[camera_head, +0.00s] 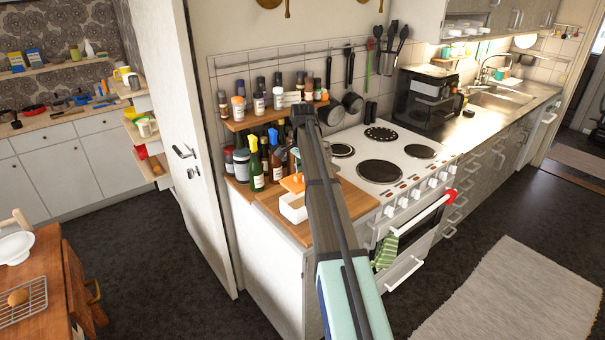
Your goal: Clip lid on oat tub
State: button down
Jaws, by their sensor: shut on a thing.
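A small white open tub (293,208), which I take for the oat tub, stands on the wooden counter board left of the cooker. An orange lid (291,184) is just above it and looks slightly tilted. I cannot tell whether the lid touches the tub's rim. My gripper (297,172) is mostly hidden behind my arm, at the lid's right side. It is shut on the lid. The right part of the tub and lid is hidden by my arm.
Bottles and jars (257,165) crowd the counter behind and left of the tub. A shelf of spice jars (262,115) hangs above them. The white cooker (385,165) is to the right, its hob clear. Bare board (357,203) lies right of my arm.

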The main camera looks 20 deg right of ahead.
jog(key=shift+f, duration=0.95)
jog(key=shift+f+b, duration=0.3)
jog(key=shift+f, duration=0.05)
jog(key=shift+f+b, duration=0.4)
jog(key=shift+f, duration=0.9)
jog(key=shift+f, duration=0.7)
jog(key=shift+f, duration=0.2)
jog(key=shift+c, duration=1.7)
grip_release()
jog(key=shift+r, duration=0.1)
jog(key=shift+r+p, duration=2.35)
jog(key=shift+r, duration=2.55)
